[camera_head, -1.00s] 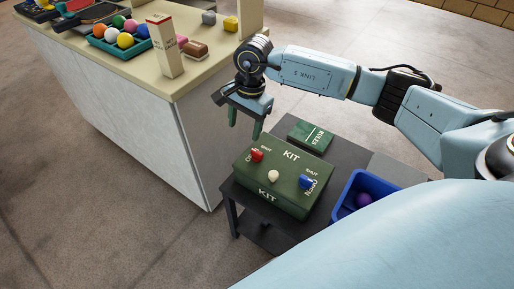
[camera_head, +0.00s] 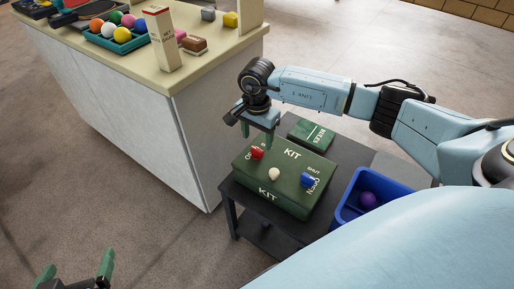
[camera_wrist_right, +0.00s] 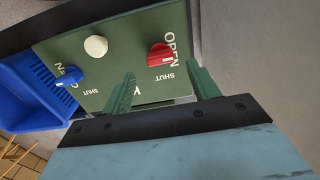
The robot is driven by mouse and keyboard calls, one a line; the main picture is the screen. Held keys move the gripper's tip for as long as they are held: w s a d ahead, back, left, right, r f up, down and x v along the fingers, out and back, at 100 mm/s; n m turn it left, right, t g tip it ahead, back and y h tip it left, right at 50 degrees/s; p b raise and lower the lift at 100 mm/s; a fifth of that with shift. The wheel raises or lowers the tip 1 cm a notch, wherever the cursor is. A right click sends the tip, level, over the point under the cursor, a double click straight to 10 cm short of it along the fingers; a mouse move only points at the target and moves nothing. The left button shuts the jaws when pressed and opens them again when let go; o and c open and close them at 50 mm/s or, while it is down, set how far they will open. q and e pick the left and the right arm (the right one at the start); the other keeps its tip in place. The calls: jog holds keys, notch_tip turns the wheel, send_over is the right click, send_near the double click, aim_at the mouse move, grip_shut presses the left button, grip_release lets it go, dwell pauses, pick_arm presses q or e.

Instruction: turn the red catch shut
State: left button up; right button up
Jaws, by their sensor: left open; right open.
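The green kit box (camera_head: 278,200) sits on a dark low table. Its red catch (camera_head: 257,153) is on the lid's far left, its end toward the OPEN lettering; it also shows in the right wrist view (camera_wrist_right: 159,55), with SHUT printed beside it. My right gripper (camera_head: 257,142) is open and empty above the lid's far left edge, close to the red catch. In the wrist view its fingers (camera_wrist_right: 163,86) are apart, with the catch beyond the tips, not between them. The catch's SHUT label is hidden in the head view. My left gripper (camera_head: 76,272) is open and empty at lower left.
The lid also bears a cream knob (camera_head: 274,174) and a blue catch (camera_head: 308,180). A green rules book (camera_head: 312,134) lies behind the box. A blue bin (camera_head: 347,212) with a purple ball (camera_head: 368,199) is to the right. A cluttered counter (camera_head: 190,75) stands at the left.

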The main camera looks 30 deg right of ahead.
aim_at(257, 149)
notch_tip(257, 149, down, 4)
jog(key=shift+r+b, duration=0.25)
jog(key=shift+b, duration=0.3)
pick_arm(q)
notch_tip(257, 149, up, 6)
jog(key=w+d+t+h, duration=0.1)
jog(key=w+d+t, duration=0.1)
jog(key=t, duration=0.2)
jog(key=shift+w+r+h, duration=0.15)
jog(key=shift+h, duration=0.15)
pick_arm(e)
jog(key=shift+f, duration=0.4)
jog(key=c, duration=1)
